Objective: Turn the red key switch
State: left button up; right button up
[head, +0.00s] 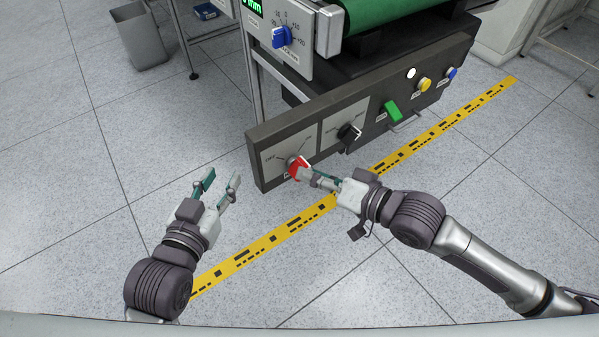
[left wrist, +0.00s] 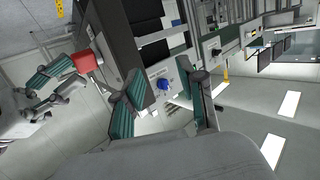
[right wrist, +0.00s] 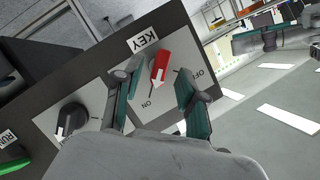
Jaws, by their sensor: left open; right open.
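In the right wrist view the red key switch (right wrist: 160,66) has a white arrow pointing down toward the ON mark, away from OFF. My right gripper (head: 315,178) is open at the switch, its fingers on either side of it in the right wrist view; contact cannot be told. My left gripper (head: 219,185) is open and empty, left of the panel and apart from it. The red switch also shows in the left wrist view (left wrist: 87,62).
A black knob (head: 349,134), a green switch (head: 392,110), a yellow button (head: 425,84) and a blue button (head: 451,73) follow rightward along the panel. A blue dial (head: 282,37) is on the panel above. Yellow floor tape (head: 440,128) runs in front.

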jog(key=shift+b+x, duration=0.4)
jog(key=shift+x, duration=1.65)
pick_arm(q)
jog(key=r+t, duration=0.2)
jog(key=r, duration=0.1)
jog(key=d+r+h, duration=0.1)
jog(key=shift+w+r+t, duration=0.3)
jog(key=shift+w+t, duration=0.05)
jog(key=shift+t, duration=0.05)
jog(key=shift+a, duration=0.1)
pick_arm(e)
grip_shut()
